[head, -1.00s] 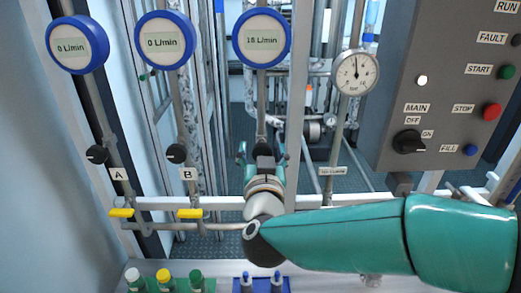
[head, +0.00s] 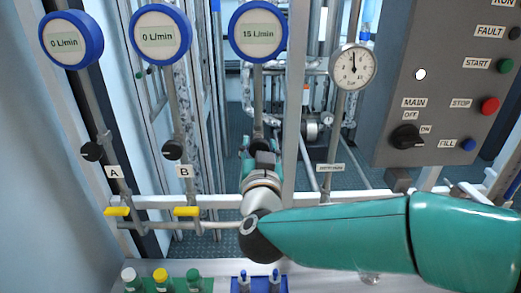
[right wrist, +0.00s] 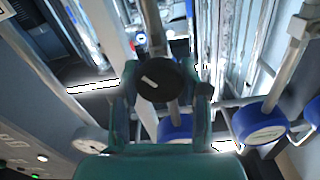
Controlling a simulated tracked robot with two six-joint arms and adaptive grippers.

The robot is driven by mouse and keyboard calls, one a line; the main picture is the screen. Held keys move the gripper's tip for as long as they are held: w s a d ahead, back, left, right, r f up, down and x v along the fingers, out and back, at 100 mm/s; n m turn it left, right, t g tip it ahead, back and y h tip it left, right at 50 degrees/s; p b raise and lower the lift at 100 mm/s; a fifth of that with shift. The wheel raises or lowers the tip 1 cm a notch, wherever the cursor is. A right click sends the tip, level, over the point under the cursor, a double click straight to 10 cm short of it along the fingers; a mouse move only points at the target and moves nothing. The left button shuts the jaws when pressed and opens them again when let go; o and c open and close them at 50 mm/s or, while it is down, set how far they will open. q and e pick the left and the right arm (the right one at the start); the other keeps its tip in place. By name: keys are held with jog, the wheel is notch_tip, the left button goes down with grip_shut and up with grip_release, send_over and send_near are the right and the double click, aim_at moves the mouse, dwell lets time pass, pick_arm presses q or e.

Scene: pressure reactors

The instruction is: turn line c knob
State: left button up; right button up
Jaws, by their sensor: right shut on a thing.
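The line C knob (right wrist: 158,80) is black and round with a white mark, which looks tilted in the right wrist view. It sits between the two teal fingers of my right gripper (right wrist: 161,92), which is shut on it. In the head view my right gripper (head: 260,150) reaches up to the third pipe and hides most of this knob. The flow meter (head: 258,32) above it has a blue rim and reads about 15 L/min. My left gripper is in neither view.
Knobs A (head: 92,151) and B (head: 172,149) stand to the left, below meters reading 0 L/min. Yellow valve handles (head: 187,211) are under them. A pressure gauge (head: 353,66) and grey control panel (head: 400,60) are at the right. Bottles (head: 161,281) stand at the bottom.

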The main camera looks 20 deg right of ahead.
jog(key=o, duration=1.1)
jog(key=shift+s, duration=0.1)
jog(key=shift+o, duration=0.2)
jog(key=v, duration=1.2)
